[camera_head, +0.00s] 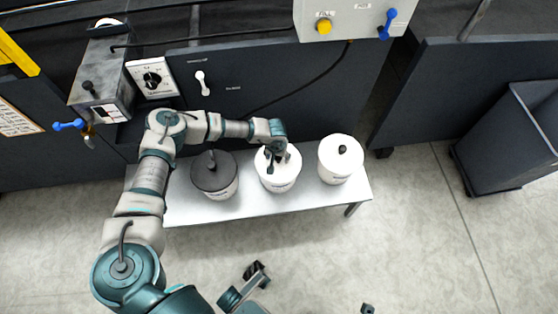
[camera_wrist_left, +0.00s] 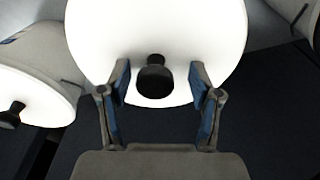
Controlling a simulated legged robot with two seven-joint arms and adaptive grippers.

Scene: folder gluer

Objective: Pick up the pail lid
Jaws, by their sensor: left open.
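Three lidded pails stand in a row on a low white bench (camera_head: 245,206). The middle pail (camera_head: 280,183) is white, and my left gripper (camera_head: 275,160) is over its lid (camera_head: 288,161). In the left wrist view the white lid (camera_wrist_left: 155,35) fills the top middle. Its black knob (camera_wrist_left: 155,77) sits between the two open fingers of my left gripper (camera_wrist_left: 160,98), with a gap on each side. My right gripper (camera_head: 256,272) seems to show at the bottom of the head view, too small to read.
A pail with a dark lid (camera_head: 213,170) stands left of the middle one. A white pail with a black knob (camera_head: 340,160) stands to the right. A dark machine panel (camera_head: 300,85) rises behind the bench. A dark bin (camera_head: 510,140) is at far right.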

